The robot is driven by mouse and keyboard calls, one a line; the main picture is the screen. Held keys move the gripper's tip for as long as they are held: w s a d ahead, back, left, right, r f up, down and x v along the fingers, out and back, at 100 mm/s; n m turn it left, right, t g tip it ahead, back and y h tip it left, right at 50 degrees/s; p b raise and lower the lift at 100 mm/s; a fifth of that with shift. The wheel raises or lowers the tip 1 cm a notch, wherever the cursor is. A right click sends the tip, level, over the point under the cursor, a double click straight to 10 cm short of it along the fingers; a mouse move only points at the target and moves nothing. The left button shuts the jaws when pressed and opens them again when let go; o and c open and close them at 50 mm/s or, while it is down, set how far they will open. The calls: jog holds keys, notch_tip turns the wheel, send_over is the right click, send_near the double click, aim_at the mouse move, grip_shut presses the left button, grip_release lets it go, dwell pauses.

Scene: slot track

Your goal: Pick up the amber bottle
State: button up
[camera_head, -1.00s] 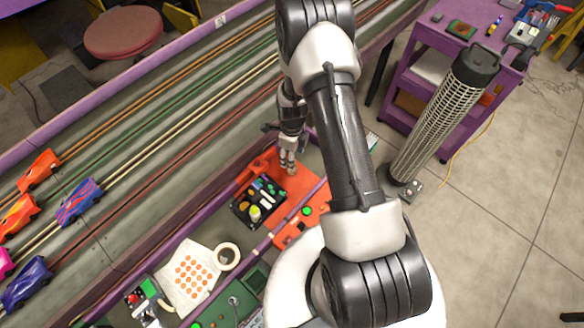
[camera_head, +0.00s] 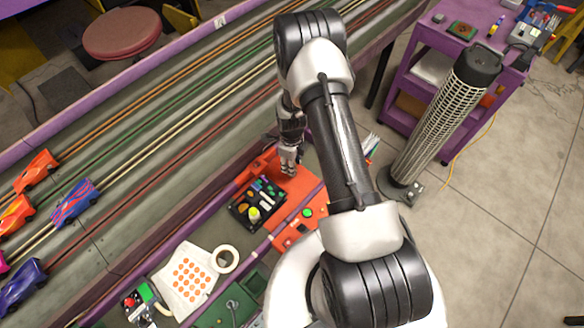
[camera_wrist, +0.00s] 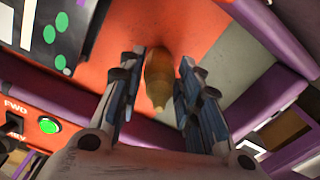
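The amber bottle (camera_wrist: 159,80) shows in the wrist view between the two fingers of my gripper (camera_wrist: 160,62), over the orange surface. The fingers are apart, one on each side of the bottle, with narrow gaps that suggest no firm hold. In the head view my gripper (camera_head: 289,168) points down at the orange part of the bench (camera_head: 300,186). I cannot make out the amber bottle there, as the gripper covers that spot.
A tape roll (camera_head: 226,259) and dotted sheet (camera_head: 190,277) lie nearer. Purple edging (camera_wrist: 240,120) borders the orange surface. A cylindrical heater-like tower (camera_head: 440,125) stands right.

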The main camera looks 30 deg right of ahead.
jog(key=c, duration=0.6)
jog(key=shift+r, duration=0.1)
